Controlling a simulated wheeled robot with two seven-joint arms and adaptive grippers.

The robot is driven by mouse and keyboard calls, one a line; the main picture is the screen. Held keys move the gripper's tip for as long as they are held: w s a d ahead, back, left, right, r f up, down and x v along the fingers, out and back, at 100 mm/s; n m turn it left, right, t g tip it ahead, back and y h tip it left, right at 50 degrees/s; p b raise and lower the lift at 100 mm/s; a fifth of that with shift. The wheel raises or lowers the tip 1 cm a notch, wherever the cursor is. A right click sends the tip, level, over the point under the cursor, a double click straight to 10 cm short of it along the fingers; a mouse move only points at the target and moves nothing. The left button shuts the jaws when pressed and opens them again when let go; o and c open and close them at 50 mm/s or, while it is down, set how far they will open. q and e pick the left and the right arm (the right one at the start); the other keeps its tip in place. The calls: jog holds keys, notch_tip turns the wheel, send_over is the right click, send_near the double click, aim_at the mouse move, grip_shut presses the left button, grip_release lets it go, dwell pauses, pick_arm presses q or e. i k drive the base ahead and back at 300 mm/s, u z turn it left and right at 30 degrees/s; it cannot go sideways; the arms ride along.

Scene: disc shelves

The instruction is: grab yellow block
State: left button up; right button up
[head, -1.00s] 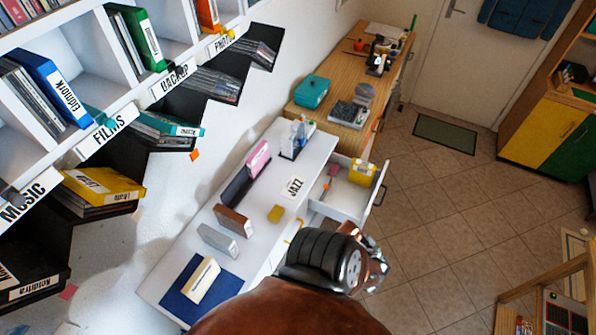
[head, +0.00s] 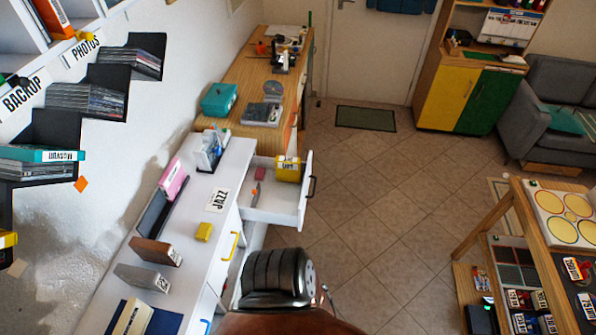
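A small yellow block (head: 204,231) lies on the white desk (head: 190,262), just below the JAZZ label (head: 217,200). A larger yellow box (head: 288,168) with a label sits in the open white drawer (head: 277,211) to the right of the desk. I cannot make out either gripper in the head view. A black ribbed part with a brown surface below it stands at the bottom centre, apparently mine, and hides some of the desk's front. Nothing is seen touching the yellow block.
A pink box (head: 173,179), a brown box (head: 156,251) and a grey box (head: 142,278) stand along the desk. A wooden cabinet (head: 243,73) stands behind. Shelves are at the left, and a wooden rack (head: 540,203) is at the right. The tiled floor between is clear.

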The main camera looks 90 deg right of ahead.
aim_at(288, 169)
jog(key=z, duration=0.1)
jog(key=k, duration=0.2)
jog(key=z, duration=2.8)
